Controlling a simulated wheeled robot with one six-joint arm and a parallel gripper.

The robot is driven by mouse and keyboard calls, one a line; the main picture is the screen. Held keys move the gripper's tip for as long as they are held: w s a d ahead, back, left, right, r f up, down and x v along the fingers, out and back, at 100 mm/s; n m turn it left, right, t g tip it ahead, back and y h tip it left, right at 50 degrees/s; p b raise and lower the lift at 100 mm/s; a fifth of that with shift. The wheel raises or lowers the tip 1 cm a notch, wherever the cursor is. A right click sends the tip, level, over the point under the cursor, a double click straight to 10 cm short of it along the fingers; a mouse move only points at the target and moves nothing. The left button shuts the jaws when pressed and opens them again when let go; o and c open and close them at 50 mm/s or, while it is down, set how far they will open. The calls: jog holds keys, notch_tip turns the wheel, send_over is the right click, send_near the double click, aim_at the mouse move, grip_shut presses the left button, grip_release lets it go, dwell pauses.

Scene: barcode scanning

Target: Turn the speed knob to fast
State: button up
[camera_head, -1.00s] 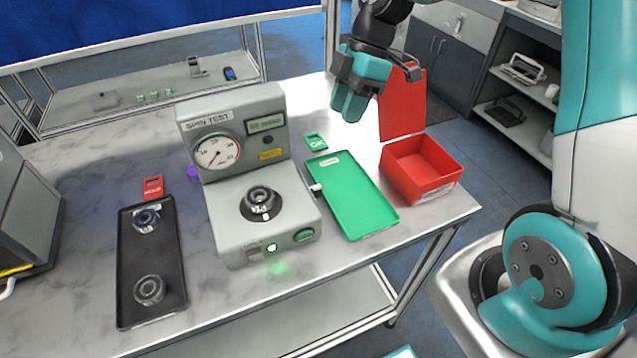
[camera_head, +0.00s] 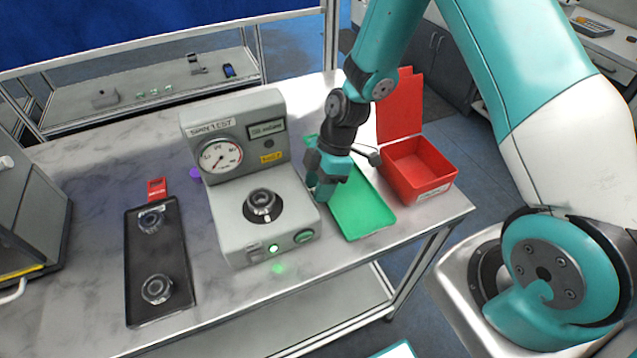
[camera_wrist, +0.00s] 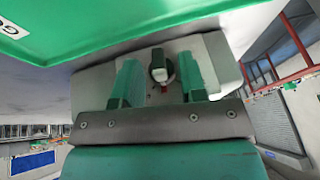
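The grey spin test machine (camera_head: 230,215) stands on the marbled table with a round gauge (camera_head: 220,156) and a dark chuck with a ring part (camera_head: 262,205) on top. The speed knob (camera_wrist: 158,66), dark and pale with a red mark near it, is on the machine's right side wall. In the head view my gripper hides it. My gripper (camera_head: 323,188) is at that side wall, above the green tray. In the wrist view my gripper (camera_wrist: 160,82) is open, with one finger on each side of the knob and visible gaps; I cannot tell whether it touches.
The green tray (camera_head: 365,215) lies empty just right of the machine, under my gripper. A red open box (camera_head: 420,172) stands farther right. A black tray (camera_head: 158,255) with two ring parts is at left. A green button (camera_head: 304,236) and a lit green lamp (camera_head: 273,248) are on the machine's front.

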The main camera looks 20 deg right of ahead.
jog(key=shift+a+f, duration=0.1)
jog(key=shift+f, duration=0.1)
jog(key=c, duration=0.6)
jog(key=shift+o, duration=0.2)
jog(key=shift+g, duration=0.3)
jog(key=g, duration=0.3)
jog(key=shift+w+f+m, duration=0.15)
jog(key=shift+w+m, duration=0.15)
jog(key=shift+m, duration=0.1)
jog(key=shift+w+m+g, duration=0.15)
jog(key=shift+m+g, duration=0.15)
jog(key=shift+g, duration=1.2)
